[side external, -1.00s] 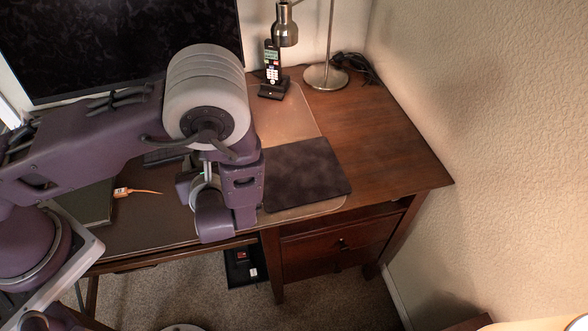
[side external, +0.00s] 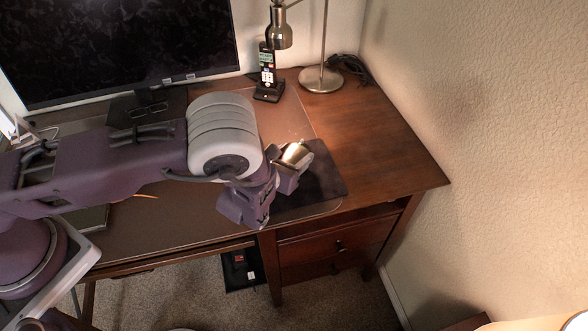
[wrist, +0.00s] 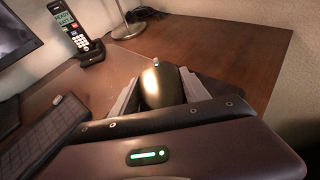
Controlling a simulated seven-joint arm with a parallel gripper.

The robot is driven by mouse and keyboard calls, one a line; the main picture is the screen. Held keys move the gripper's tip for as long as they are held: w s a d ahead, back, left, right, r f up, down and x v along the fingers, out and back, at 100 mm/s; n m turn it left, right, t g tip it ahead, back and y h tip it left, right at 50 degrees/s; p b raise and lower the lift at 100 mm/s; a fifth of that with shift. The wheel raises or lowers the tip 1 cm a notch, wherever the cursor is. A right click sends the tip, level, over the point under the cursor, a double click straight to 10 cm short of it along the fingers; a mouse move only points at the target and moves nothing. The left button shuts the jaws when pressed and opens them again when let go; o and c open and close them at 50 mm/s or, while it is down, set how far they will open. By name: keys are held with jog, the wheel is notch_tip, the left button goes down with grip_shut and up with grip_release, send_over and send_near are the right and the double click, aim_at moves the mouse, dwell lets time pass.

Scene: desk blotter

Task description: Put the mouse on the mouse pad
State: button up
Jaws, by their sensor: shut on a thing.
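The mouse (wrist: 163,88), dark and glossy with a bright reflection on top, sits between the two grey fingers of my gripper (wrist: 160,80) in the wrist view. The fingers are shut on its sides. The dark mouse pad (side external: 322,180) lies near the front right of the desk in the side view, partly covered by my arm. My gripper (side external: 294,157) is over the left and back part of the pad there.
A cordless phone (side external: 267,72) stands in its cradle at the back. The lamp's round base (side external: 321,79) is to its right. A keyboard (wrist: 48,135) lies at the left in the wrist view. The wooden desk (side external: 385,145) is clear right of the pad.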

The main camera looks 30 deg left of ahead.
notch_tip(320, 180, down, 5)
jog(key=shift+f, duration=0.1)
jog(key=o, duration=1.4)
jog(key=shift+f, duration=0.1)
